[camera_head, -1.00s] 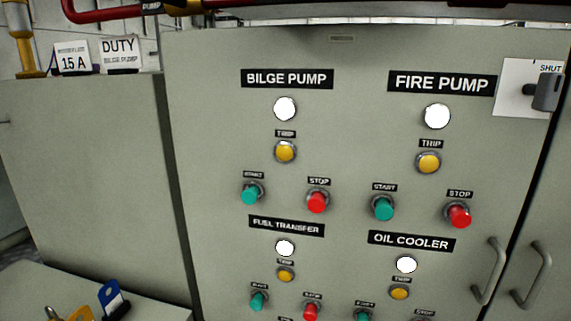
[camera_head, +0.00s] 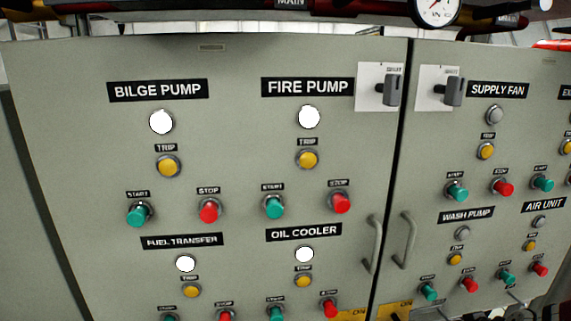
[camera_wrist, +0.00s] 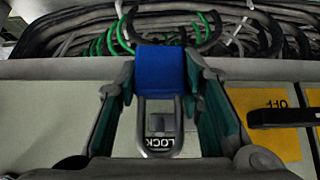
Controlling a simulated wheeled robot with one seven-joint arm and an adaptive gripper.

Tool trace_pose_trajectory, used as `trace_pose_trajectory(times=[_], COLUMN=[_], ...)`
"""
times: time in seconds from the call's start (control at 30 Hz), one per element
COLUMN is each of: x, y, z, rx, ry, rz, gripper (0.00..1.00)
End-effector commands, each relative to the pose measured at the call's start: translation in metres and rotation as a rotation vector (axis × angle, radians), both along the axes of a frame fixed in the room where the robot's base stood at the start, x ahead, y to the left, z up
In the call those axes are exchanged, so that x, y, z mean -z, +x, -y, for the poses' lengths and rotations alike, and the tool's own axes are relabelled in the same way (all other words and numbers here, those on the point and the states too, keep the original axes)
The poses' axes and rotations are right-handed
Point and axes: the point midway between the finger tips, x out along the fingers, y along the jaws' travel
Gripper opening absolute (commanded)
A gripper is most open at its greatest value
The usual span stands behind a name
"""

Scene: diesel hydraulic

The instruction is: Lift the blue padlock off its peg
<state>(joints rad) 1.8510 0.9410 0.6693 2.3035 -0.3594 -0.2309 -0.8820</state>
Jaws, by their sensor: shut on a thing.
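In the wrist view, my gripper (camera_wrist: 160,85) is shut on the blue padlock (camera_wrist: 160,68), with a finger on each side of its blue body. The padlock's grey shackle (camera_wrist: 179,125) points toward the bottom of the picture. A small grey part and a label reading LOCK (camera_wrist: 160,143) show through the shackle loop. I cannot tell whether the shackle is around a peg or only in front of it. Neither my gripper nor the padlock shows in the head view.
A cabinet panel (camera_head: 110,130) with lamps, buttons and two door handles (camera_head: 373,245) fills the head view. In the wrist view, dark and green cables (camera_wrist: 75,38) run behind the padlock. A yellow OFF plate (camera_wrist: 265,120) and a black bar (camera_wrist: 282,117) are at the right.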

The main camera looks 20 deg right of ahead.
Motion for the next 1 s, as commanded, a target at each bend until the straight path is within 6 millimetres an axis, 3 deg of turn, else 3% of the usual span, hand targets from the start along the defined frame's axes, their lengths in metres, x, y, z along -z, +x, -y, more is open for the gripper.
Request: trace_pose_trajectory(times=[1.0], x=[0.0], y=[-0.038], z=[-0.01], rx=[-0.001], ry=[-0.001], rz=[0.001], gripper=[0.12])
